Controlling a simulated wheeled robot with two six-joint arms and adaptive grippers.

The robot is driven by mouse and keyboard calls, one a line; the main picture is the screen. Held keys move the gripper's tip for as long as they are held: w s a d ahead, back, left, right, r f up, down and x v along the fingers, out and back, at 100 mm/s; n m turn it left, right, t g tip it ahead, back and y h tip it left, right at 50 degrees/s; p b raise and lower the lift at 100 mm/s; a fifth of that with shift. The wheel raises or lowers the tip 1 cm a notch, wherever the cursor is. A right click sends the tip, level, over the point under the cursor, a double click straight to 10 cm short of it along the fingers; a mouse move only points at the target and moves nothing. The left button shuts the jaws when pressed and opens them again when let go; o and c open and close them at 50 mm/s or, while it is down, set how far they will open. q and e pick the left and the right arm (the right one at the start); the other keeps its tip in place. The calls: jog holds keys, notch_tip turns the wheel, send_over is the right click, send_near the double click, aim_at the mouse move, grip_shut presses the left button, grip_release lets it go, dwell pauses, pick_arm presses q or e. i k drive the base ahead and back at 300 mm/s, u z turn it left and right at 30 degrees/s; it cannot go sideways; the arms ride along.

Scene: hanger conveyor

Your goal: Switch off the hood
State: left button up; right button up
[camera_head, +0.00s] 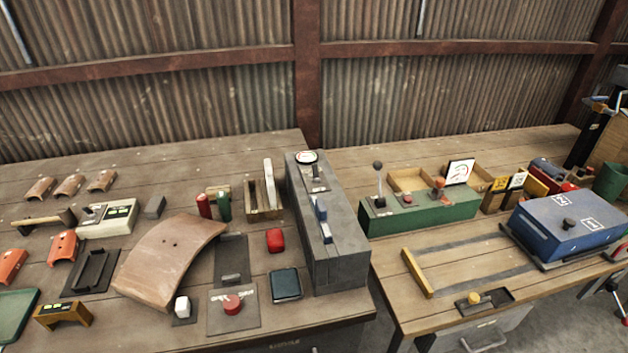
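No part in view is clearly marked as the hood or its switch. A tall grey control box (335,250) stands at the right edge of the left bench, with a dark lever (316,172), a round white dial (306,157) and blue switch parts (321,208) on top. A green control box (422,211) on the right bench carries a black-knobbed lever (378,180) and an orange knob (439,184). A small cream box (108,218) with a switch and green labels sits at the left. Switch positions are too small to tell. Neither gripper shows.
A red button (232,303) on a dark plate and a curved brown panel (170,262) lie on the left bench. A blue box (568,228) and a yellow knob in a dark tray (474,298) are on the right bench. A corrugated wall (200,105) stands behind.

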aim_at(314, 166)
jog(key=u, duration=2.25)
jog(key=k, duration=1.2)
jog(key=z, duration=0.85)
jog(key=i, duration=0.5)
jog(key=z, duration=0.1)
